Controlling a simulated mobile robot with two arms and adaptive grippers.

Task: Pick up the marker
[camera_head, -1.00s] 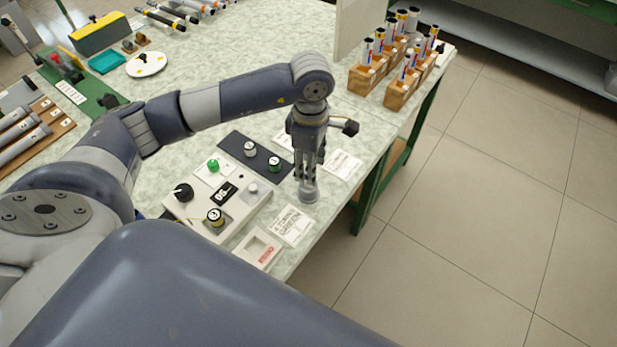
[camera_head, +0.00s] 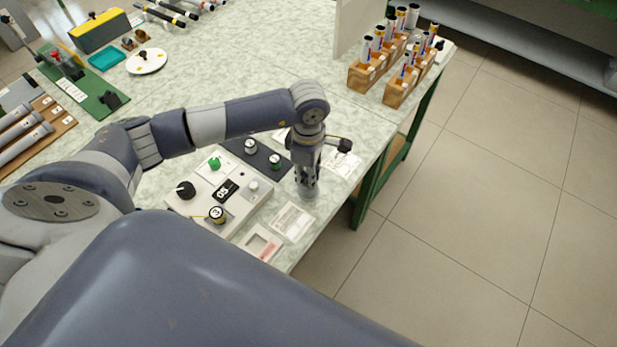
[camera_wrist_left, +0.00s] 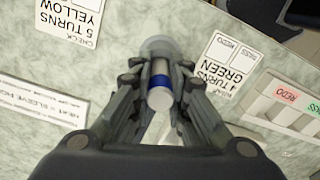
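The marker looks like a small upright cylinder (camera_wrist_left: 160,92) with a white end and a blue band, in the middle of the left wrist view. A round grey base shows just beyond it. My left gripper (camera_wrist_left: 160,75) points down with one finger on each side of the cylinder. The fingers look open, with narrow gaps beside it; contact is not clear. In the head view my left gripper (camera_head: 306,186) is low over the table's right edge, and its fingers mostly hide the cylinder. My right gripper is not in view.
A white control box (camera_head: 235,207) with knobs and a display stands left of the gripper, with a dark pad (camera_head: 262,160) behind. Cards (camera_head: 292,221) and a small tray (camera_head: 260,243) lie in front. Wooden racks (camera_head: 366,76) with several tubes stand at the back right.

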